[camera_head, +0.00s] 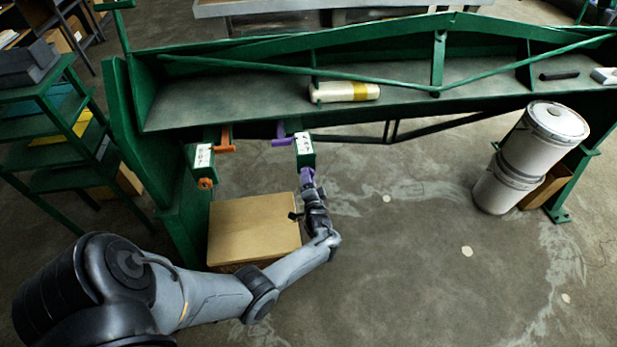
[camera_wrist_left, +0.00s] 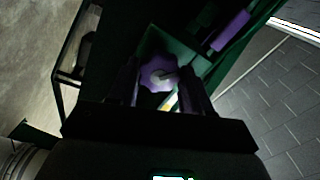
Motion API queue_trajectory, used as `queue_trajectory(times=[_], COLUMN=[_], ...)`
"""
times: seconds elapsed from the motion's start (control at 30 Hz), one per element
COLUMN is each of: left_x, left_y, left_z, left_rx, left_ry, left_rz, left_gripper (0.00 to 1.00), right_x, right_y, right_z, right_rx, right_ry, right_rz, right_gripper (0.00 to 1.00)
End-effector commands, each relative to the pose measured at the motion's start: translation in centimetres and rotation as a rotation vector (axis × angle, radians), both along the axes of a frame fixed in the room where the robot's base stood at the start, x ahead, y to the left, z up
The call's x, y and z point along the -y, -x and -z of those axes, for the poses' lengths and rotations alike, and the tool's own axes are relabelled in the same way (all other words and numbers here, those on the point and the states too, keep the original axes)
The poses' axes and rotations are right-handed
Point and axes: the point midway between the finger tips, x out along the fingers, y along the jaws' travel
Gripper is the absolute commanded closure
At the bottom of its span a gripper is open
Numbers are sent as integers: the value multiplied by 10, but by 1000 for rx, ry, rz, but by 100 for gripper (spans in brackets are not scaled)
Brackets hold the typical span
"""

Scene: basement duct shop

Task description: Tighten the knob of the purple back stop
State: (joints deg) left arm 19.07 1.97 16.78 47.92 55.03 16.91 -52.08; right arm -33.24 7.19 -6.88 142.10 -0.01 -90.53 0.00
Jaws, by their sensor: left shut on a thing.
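The purple back stop has a purple bar (camera_head: 283,141) and a green block (camera_head: 304,150) with a white label, at the front edge of the green machine. Its purple knob (camera_head: 307,174) hangs at the near end of the block. My left gripper (camera_head: 309,186) reaches up to this knob from the near side and is shut on it. In the left wrist view the lobed purple knob (camera_wrist_left: 157,73) sits between the two dark fingers of my left gripper (camera_wrist_left: 162,86). The purple bar (camera_wrist_left: 231,31) shows beyond, at upper right. My right gripper is not in view.
An orange back stop (camera_head: 203,160) with an orange knob (camera_head: 205,183) is left of the purple one. A cardboard box (camera_head: 254,229) stands below. A cream cylinder (camera_head: 345,92) lies on the machine (camera_head: 220,115). Stacked white buckets (camera_head: 543,135) stand at right. The floor between is open.

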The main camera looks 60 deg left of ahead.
Motion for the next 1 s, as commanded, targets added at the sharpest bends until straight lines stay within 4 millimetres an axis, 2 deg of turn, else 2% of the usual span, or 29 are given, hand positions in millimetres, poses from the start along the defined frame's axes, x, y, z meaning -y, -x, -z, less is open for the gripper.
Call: queue_trajectory(times=[0.6, 1.0], left_x=[-1, 0], left_y=[0, 1], left_z=[-1, 0], left_rx=[-539, -779], left_ry=[-211, -305], left_rz=[1, 1], left_gripper=[81, 81], right_x=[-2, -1], right_y=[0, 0], right_z=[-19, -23], right_rx=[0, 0], right_ry=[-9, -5], right_rz=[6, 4], right_gripper=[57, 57])
